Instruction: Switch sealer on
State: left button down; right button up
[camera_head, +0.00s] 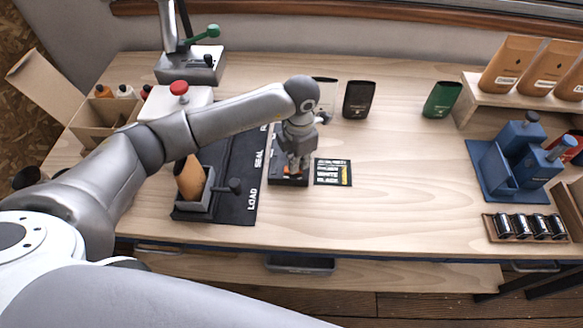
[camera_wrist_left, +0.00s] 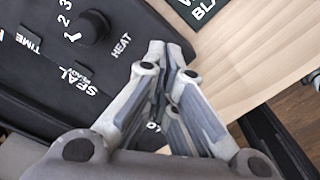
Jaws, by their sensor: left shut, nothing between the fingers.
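The sealer's dark control panel (camera_head: 275,180) lies below my left gripper in the head view. In the left wrist view the panel (camera_wrist_left: 70,85) shows a round black knob (camera_wrist_left: 90,27) with numbers and the labels TIME, SEAL READY and HEAT. My left gripper (camera_head: 294,170) points down over the panel, its fingers shut and empty. The shut fingers (camera_wrist_left: 168,65) cover part of the panel's near side. A small orange patch shows by the fingertips in the head view. The power switch is not clearly visible, and contact is unclear. My right gripper is out of view.
A black mat (camera_head: 230,195) marked LOAD and SEAL holds an orange-brown pouch (camera_head: 190,178) in a grey stand. A small black label card (camera_head: 332,172) lies right of the panel. Dark and green pouches (camera_head: 441,99) stand behind. The table's middle right is clear.

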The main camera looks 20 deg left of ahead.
pick_arm(q)
jog(key=shift+f+b, duration=0.35)
jog(key=shift+f, duration=0.05)
jog(key=shift+s+r, duration=0.1)
jog(key=shift+r+p, duration=0.65)
jog(key=shift+r, duration=0.2)
jog(key=shift+r+p, duration=1.3)
jog(key=shift+r, duration=1.3)
